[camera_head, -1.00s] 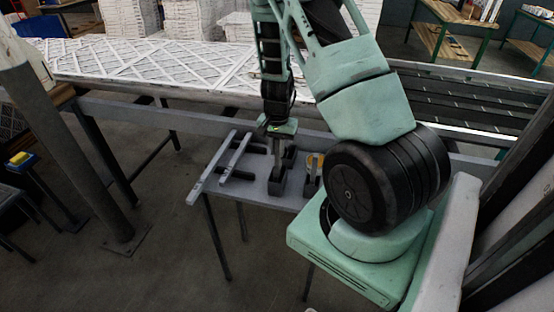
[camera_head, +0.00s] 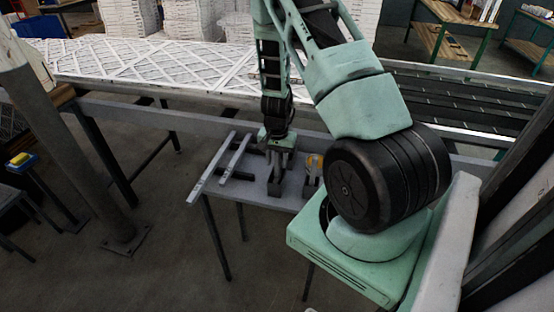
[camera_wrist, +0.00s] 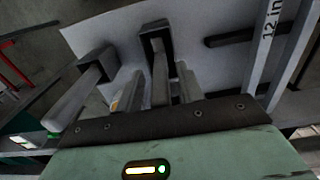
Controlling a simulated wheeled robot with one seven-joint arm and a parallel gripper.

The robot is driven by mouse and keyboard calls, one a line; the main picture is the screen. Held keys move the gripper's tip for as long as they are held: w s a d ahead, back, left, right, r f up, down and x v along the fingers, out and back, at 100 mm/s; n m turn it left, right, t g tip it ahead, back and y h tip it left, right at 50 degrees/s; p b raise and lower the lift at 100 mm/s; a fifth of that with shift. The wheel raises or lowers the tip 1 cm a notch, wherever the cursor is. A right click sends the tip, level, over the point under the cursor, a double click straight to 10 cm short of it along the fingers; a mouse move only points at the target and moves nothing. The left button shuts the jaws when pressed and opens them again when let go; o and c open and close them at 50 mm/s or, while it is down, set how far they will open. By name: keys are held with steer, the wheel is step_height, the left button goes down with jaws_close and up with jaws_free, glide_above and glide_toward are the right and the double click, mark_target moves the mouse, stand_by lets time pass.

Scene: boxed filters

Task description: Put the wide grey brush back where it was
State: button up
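My gripper (camera_head: 278,160) points down over the small grey table. Below it an upright grey handle stands on a dark block (camera_head: 275,187). In the wrist view this handle (camera_wrist: 160,78) and its dark block (camera_wrist: 156,38) lie between my two fingers (camera_wrist: 158,90), with a gap visible on each side. The fingers look open and straddle the handle. A second grey handle (camera_wrist: 75,102) with a dark block (camera_wrist: 95,60) stands to the left in the wrist view. I cannot tell which is the wide grey brush, or whether the blocks are brush heads or holders.
A yellow-topped item (camera_head: 314,162) stands just right of my gripper. Two long pale bars (camera_head: 212,168) lie on the table's left part; one is marked "12 in" (camera_wrist: 268,32). Dark pegs (camera_head: 240,176) lie beside them. A conveyor with white filters (camera_head: 150,62) runs behind.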

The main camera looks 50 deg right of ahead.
steer(key=shift+r, duration=0.1)
step_height(320, 180, up, 12)
steer(key=shift+b, duration=0.65)
steer(key=a+r+n+y, duration=0.1)
steer(key=a+r+n, duration=0.3)
steer(key=a, duration=0.8)
steer(key=a+r+n+y, duration=0.1)
steer(key=a+r+n, duration=0.3)
steer(key=a, duration=0.9)
steer(key=s+a+r+n, duration=0.2)
steer(key=s+a+n, duration=0.4)
steer(key=s+a, duration=0.1)
steer(key=s+a+r+n+h, duration=0.1)
steer(key=s+a+r+n, duration=0.2)
steer(key=s+a+n, duration=0.4)
steer(key=s+a, duration=0.1)
steer(key=s, duration=0.2)
steer(key=shift+a, duration=0.25)
